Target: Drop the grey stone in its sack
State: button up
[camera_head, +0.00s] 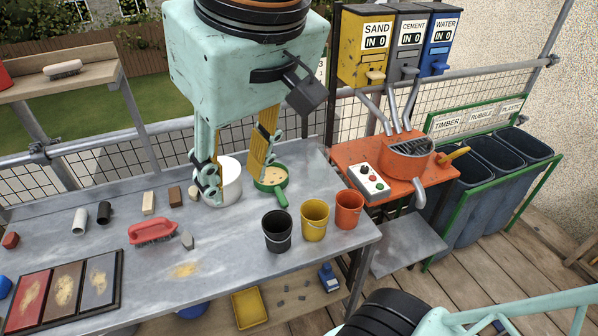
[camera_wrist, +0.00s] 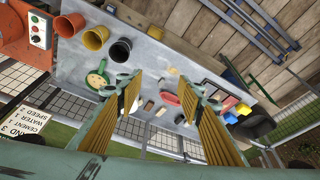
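A small grey stone (camera_head: 187,239) lies on the grey workbench (camera_head: 225,255), just right of a red brush (camera_head: 152,232). Dark sacks or bins hang in a green frame at the right, under signs reading TIMBER, RUBBLE and PLASTIC; the middle one (camera_head: 497,153) is under RUBBLE. My gripper (camera_head: 240,187) is open over the back of the bench, its fingers well apart, near a white pot (camera_head: 228,180) and a green pan (camera_head: 271,180). In the wrist view my gripper (camera_wrist: 163,88) has nothing between its fingers. The stone is too small to make out surely there.
Black (camera_head: 277,232), yellow (camera_head: 314,220) and orange (camera_head: 349,209) buckets stand at the bench's right end. An orange mixer (camera_head: 405,158) stands between bench and sacks. Several small blocks and a tray of coloured panels (camera_head: 66,290) lie at the left. Wire fencing runs behind.

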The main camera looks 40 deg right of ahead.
jog(key=s, duration=0.5)
jog(key=shift+f, duration=0.3)
jog(key=shift+o, duration=0.5)
jog(key=shift+w+a, duration=0.1)
jog(key=shift+w, duration=0.05)
